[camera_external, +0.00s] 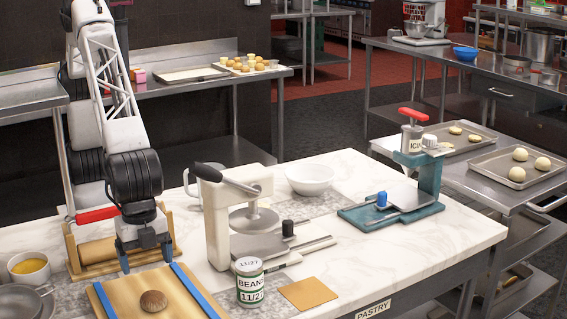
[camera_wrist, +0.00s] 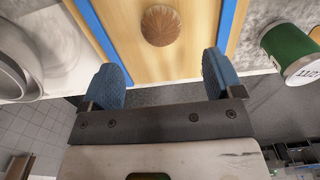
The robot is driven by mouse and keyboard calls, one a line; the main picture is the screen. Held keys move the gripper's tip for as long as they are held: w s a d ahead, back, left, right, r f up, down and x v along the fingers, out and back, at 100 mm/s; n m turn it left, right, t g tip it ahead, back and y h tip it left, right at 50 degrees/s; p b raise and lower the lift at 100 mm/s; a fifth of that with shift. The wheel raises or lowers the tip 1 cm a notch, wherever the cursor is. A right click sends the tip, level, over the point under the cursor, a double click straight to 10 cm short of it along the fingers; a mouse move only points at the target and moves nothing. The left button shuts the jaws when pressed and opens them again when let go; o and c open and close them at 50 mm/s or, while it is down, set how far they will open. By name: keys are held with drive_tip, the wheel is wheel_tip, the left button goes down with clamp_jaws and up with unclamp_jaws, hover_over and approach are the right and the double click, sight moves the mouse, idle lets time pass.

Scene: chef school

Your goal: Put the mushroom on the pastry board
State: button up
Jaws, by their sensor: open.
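The mushroom (camera_external: 153,301) is a round brown cap resting on a light wooden board with blue side strips (camera_external: 183,301), which looks like the pastry board, near the table's front edge. In the wrist view the mushroom (camera_wrist: 162,25) lies on the bare wood between the blue strips of the board (camera_wrist: 122,60). My gripper (camera_external: 147,262) is open and empty above the board's back part, behind the mushroom. In the wrist view my gripper's blue-padded fingers (camera_wrist: 162,80) are wide apart, with the mushroom beyond their tips and not touching them.
A green-and-white bean can (camera_external: 250,285) stands right of the board, beside a small tan square (camera_external: 307,293). A white press (camera_external: 225,220) stands behind them. A rolling pin (camera_external: 98,250) lies behind the board. A bowl of yellow contents (camera_external: 29,268) and metal pans (camera_external: 18,301) are left.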

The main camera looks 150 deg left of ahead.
drive_tip(key=shift+r, duration=1.6)
drive_tip(key=s+a+r, duration=0.1)
drive_tip(key=s+r, duration=0.3)
drive_tip(key=s, duration=0.6)
drive_tip(key=s+a+r+t, duration=0.1)
drive_tip(key=s+r, duration=0.3)
drive_tip(key=s, duration=0.5)
drive_tip(key=s+a+r, duration=0.2)
drive_tip(key=s+r, duration=0.2)
drive_tip(key=s, duration=0.6)
drive_tip(key=s+f, duration=0.2)
drive_tip(key=s, duration=1.3)
drive_tip(key=s+a+f+t, duration=0.1)
drive_tip(key=s+f, duration=0.2)
drive_tip(key=s, duration=1.3)
drive_tip(key=shift+s+a+t, duration=0.2)
drive_tip(key=shift+a+t, duration=0.1)
